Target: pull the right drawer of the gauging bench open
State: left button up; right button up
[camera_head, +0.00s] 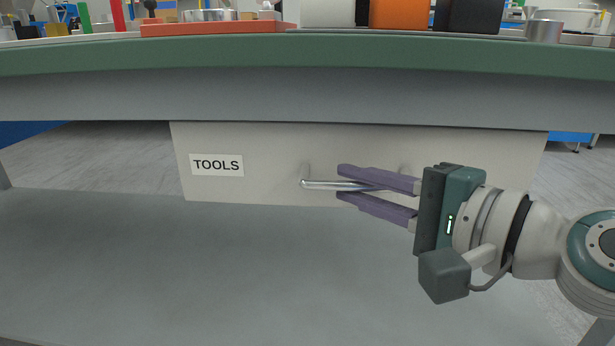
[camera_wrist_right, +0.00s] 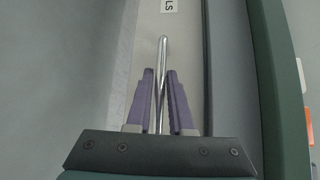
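The drawer's pale front (camera_head: 265,150) hangs under the bench top (camera_head: 300,92) and carries a "TOOLS" label (camera_head: 217,165). It sits back under the front edge, and no opened drawer interior shows. Its metal bar handle (camera_head: 318,184) is horizontal. My right gripper (camera_head: 340,182) reaches in from the right, with one purple finger above the bar and one below. In the right wrist view, the bar (camera_wrist_right: 163,50) runs between the fingertips (camera_wrist_right: 161,73), with narrow gaps on both sides. The gripper is open around the handle. My left gripper is out of view.
The bench top overhangs just above my right gripper. A grey lower surface (camera_head: 250,270) spreads below the drawer, with free room there. On the bench top stand an orange-red tray (camera_head: 210,29), an orange block (camera_head: 400,14) and a metal cylinder (camera_head: 544,31).

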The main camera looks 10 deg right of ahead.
grip_shut()
dwell(1.0)
